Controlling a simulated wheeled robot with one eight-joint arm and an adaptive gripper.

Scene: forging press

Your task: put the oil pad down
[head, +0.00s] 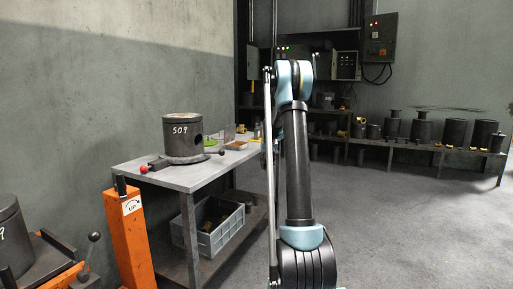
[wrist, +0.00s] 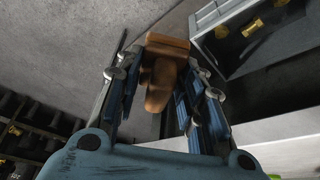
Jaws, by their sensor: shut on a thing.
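The oil pad (wrist: 165,68) is an orange-brown block with a rounded, narrower part, seen in the wrist view. My gripper (wrist: 161,88) is shut on it, with blue-padded fingers on both sides. Grey floor shows behind the pad, and the pad appears held in the air. In the head view my own arm stands upright in the middle; the gripper and the held pad cannot be made out there.
A grey metal table (head: 180,178) carries a dark cylinder marked 509 (head: 183,138), a green item (head: 210,142) and a small brownish tray (head: 237,145). A grey crate (head: 222,236) sits beneath. An orange lift (head: 131,240) stands at front left. Open floor lies right.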

